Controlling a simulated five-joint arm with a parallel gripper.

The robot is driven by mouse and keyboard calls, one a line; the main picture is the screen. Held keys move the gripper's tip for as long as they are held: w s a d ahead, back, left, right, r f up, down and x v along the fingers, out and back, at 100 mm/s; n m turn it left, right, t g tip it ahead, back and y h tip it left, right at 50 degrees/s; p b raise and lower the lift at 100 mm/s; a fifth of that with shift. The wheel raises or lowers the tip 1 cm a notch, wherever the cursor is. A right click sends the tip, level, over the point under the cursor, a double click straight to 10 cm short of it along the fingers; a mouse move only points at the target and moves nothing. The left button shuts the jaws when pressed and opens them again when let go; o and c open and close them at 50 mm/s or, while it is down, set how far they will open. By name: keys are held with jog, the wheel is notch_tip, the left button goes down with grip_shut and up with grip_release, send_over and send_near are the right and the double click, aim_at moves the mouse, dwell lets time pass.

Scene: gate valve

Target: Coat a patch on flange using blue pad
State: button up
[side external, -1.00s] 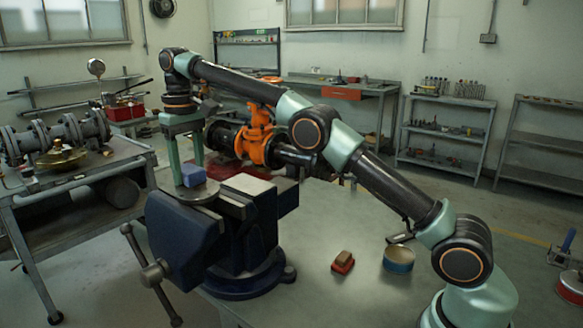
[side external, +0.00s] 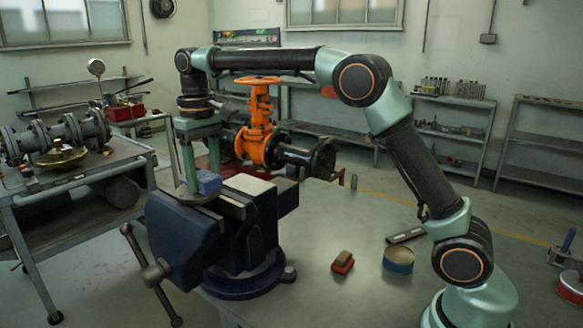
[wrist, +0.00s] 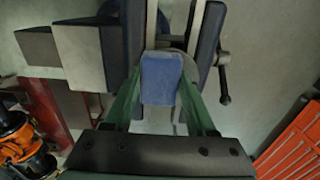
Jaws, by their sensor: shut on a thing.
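The blue pad (side external: 208,183) is between the fingers of my gripper (side external: 201,176), which is shut on it and points down. In the wrist view the pad (wrist: 160,80) fills the space between the green fingers (wrist: 158,95). The flange (side external: 186,196) is a grey metal disc lying flat at the jaws of the dark blue vise (side external: 185,240). The pad is at the flange's right side and looks to be on its top face; I cannot tell contact for sure. In the wrist view the pad hides most of the flange (wrist: 188,68). No coating is visible.
An orange gate valve (side external: 258,130) with black pipe stands behind the vise. A red-and-brown block (side external: 343,262) and a round blue tin (side external: 398,259) are on the bench. The bench's front middle is otherwise clear. A cart with flanged pipe (side external: 60,132) stands left.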

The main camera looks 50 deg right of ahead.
aim_at(186, 184)
jog(key=shift+s+a, duration=0.1)
jog(key=shift+a, duration=0.5)
dwell(1.0)
jog(key=shift+w, duration=2.7)
jog(key=shift+w+f, duration=0.1)
jog(key=shift+w, duration=0.1)
jog(key=shift+f, duration=0.15)
